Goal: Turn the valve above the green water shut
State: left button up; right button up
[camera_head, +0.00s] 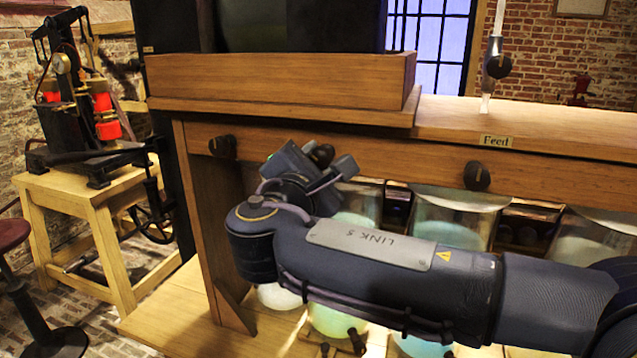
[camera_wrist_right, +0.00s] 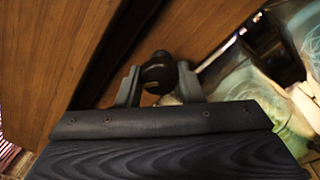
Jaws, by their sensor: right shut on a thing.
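A row of black valve knobs runs along the wooden beam above glass jars of tinted water. My right gripper (camera_head: 316,165) is shut on one black valve knob (camera_head: 322,154). In the right wrist view this knob (camera_wrist_right: 158,72) sits between the two fingers (camera_wrist_right: 160,88). A jar with pale green water (camera_head: 358,206) hangs just right of and below it, partly hidden by my arm. Another black knob (camera_head: 222,147) is to the left, and one more (camera_head: 477,176) is to the right above a jar with blue-green water (camera_head: 452,222). My left gripper is out of view.
A wooden ledge (camera_head: 280,104) juts out above the held knob. A wooden upright (camera_head: 215,220) stands to the left. More jars with glowing water (camera_head: 335,318) stand lower down. A small table (camera_head: 95,195) with a black and red machine is at far left.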

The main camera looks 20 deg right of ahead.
jog(key=m+b, duration=0.5)
jog(key=m, duration=0.1)
jog(key=shift+a+f, duration=0.1)
jog(key=shift+f, duration=0.05)
jog(key=m+b, duration=0.3)
jog(key=shift+m+h, duration=0.3)
jog(key=shift+m, duration=0.1)
jog(key=shift+r+m+b, duration=0.2)
jog(key=shift+m+b, duration=0.15)
jog(key=shift+m, duration=0.25)
jog(key=shift+r, duration=0.1)
jog(key=o, duration=0.9)
jog(key=shift+o, duration=0.2)
jog(key=v, duration=0.7)
jog(key=shift+s+a, duration=0.25)
jog(key=shift+a, duration=0.05)
